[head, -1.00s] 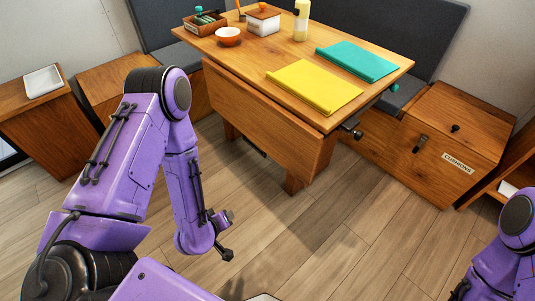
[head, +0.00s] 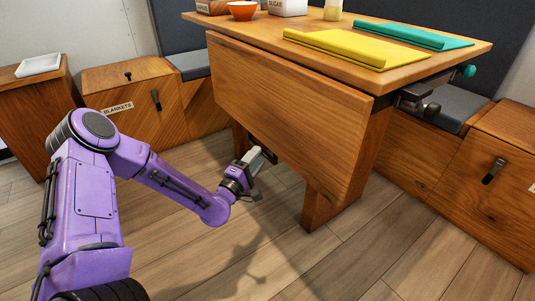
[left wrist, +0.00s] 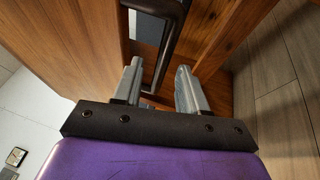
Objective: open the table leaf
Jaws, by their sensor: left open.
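The wooden table leaf (head: 285,105) hangs down from the near long side of the table (head: 440,65). My left gripper (head: 265,158) is low beside the leaf's bottom edge, at its left part. In the left wrist view, my left gripper (left wrist: 159,85) is open, with a dark bar handle (left wrist: 170,45) running between its two grey fingers. I cannot tell whether a finger touches the bar. The leaf fills the left of that view as a wooden panel (left wrist: 60,45). A metal bracket (head: 412,98) and a teal knob (head: 468,70) show under the table's right end. My right gripper is out of view.
A yellow folded mat (head: 345,48), a teal one (head: 410,33) and an orange bowl (head: 242,11) lie on the table. A table leg (head: 325,208) stands under the leaf. Wooden bench boxes (head: 135,98) stand at left and right. The floor (head: 340,265) in front is clear.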

